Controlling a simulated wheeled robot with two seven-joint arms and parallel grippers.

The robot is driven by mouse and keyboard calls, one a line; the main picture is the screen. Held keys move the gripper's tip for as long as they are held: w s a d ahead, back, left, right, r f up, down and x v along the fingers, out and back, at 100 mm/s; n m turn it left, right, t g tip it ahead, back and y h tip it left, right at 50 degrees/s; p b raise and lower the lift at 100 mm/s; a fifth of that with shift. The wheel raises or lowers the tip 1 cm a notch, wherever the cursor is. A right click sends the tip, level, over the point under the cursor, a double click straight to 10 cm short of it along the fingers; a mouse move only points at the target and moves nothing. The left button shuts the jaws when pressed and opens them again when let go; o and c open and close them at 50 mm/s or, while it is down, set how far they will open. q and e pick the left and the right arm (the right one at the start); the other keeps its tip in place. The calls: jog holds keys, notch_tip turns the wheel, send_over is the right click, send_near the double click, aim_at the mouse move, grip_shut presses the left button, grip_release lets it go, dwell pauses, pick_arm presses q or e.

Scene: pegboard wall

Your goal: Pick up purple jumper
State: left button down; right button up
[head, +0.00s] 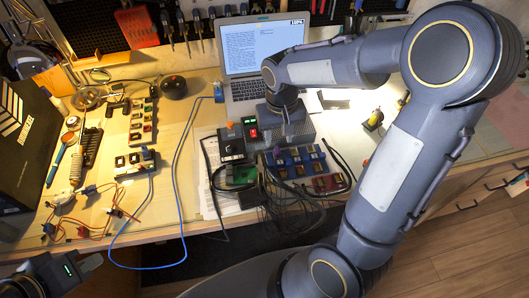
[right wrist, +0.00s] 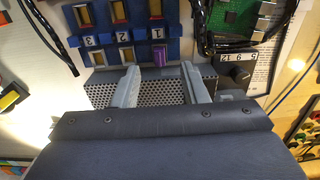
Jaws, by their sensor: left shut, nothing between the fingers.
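The purple jumper (right wrist: 160,56) sits in a slot of the blue rack (right wrist: 190,47), just below the number 1 label, in the right wrist view. My right gripper (right wrist: 160,69) is open, with its two fingers apart and its tips just short of the jumper, one on either side in the picture. Nothing shows between the fingers. The blue rack also shows in the head view (head: 299,152), where my right arm reaches over the table from the right. My left gripper (head: 92,262) is shut and empty at the lower left, off the table's front edge.
A perforated metal box (right wrist: 165,93) lies under my right fingers. A green circuit board (right wrist: 235,18) and black cables (right wrist: 203,30) are beside the rack. A laptop (head: 262,52) stands at the back. A blue wire (head: 173,160) crosses the table's middle.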

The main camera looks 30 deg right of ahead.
aim_at(278, 148)
jog(key=f, duration=0.4)
jog(key=w+f, duration=0.1)
jog(key=f, duration=0.1)
jog(key=shift+d+f, duration=0.1)
jog(key=shift+d, duration=0.05)
jog(key=shift+c, duration=0.4)
grip_shut()
